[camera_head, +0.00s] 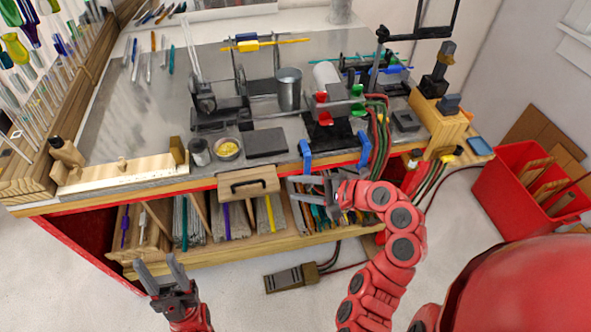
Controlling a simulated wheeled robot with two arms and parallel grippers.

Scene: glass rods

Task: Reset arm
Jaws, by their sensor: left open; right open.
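My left gripper (160,274) is at the lower left, pointing up, over the floor in front of the bench. Its two grey fingers are spread apart, with nothing between them. My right gripper (298,190) is in front of the bench's front edge, right of the wooden drawer front. Its fingers point left and are apart, and I see nothing held in them. My red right arm (402,250) is bent, rising from the bottom and turning left at the wrist.
The workbench (190,110) carries burners, a metal cup (289,88) and glass rods. A drawer (249,184) with a handle juts from its front. Shelves below hold rods. A red bin (530,188) stands right; a foot pedal (290,278) lies on the floor.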

